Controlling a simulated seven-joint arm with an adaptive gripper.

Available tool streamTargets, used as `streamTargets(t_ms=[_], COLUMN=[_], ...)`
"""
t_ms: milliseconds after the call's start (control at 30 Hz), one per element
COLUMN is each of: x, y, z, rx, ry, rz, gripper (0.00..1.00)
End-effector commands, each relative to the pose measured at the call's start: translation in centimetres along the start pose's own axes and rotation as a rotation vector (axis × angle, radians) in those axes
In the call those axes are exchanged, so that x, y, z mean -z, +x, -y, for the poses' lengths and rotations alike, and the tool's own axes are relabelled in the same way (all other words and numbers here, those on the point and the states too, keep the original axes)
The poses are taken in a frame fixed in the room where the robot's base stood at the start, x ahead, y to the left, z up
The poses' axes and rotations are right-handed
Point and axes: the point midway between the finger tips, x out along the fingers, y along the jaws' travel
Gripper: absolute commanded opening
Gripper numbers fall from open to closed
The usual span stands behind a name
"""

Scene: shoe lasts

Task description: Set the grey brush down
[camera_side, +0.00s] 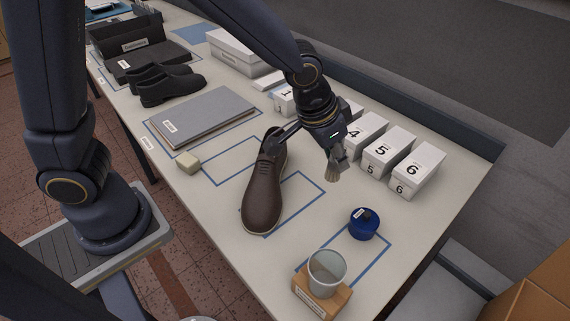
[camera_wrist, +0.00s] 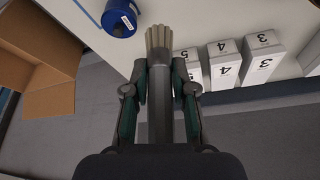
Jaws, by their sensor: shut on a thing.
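The grey brush has a grey handle and pale bristles (camera_wrist: 159,38). In the wrist view its handle lies between the two fingers of my gripper (camera_wrist: 159,95), which is shut on it. In the side view my gripper (camera_side: 338,148) holds the brush above the table, with the bristles (camera_side: 335,172) pointing down. The brush hangs to the right of the brown shoe and in front of the numbered boxes. Most of the handle is hidden by my gripper in the side view.
A brown shoe (camera_side: 262,195) stands mid-table. Numbered white boxes (camera_side: 388,150) line the back edge. Blue-outlined areas (camera_side: 303,176) mark the white table (camera_side: 205,222).

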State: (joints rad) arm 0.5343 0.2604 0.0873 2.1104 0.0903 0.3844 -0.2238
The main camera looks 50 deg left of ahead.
Motion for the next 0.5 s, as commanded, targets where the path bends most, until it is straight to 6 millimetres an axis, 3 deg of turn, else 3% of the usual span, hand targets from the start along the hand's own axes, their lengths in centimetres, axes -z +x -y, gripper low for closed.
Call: streamTargets(t_ms=[167, 267, 367, 500], x=[-0.7, -1.3, -2.2, -4.3], y=[-0.3, -0.2, -0.2, -0.8], z=[0.1, 1.1, 3.6, 8.8], rx=[0.037, 0.076, 0.134, 0.244], ry=[-0.085, -0.178, -0.317, -0.579], rz=[0.001, 0.001, 0.000, 0.001], gripper=[0.00, 0.00, 0.00, 0.00])
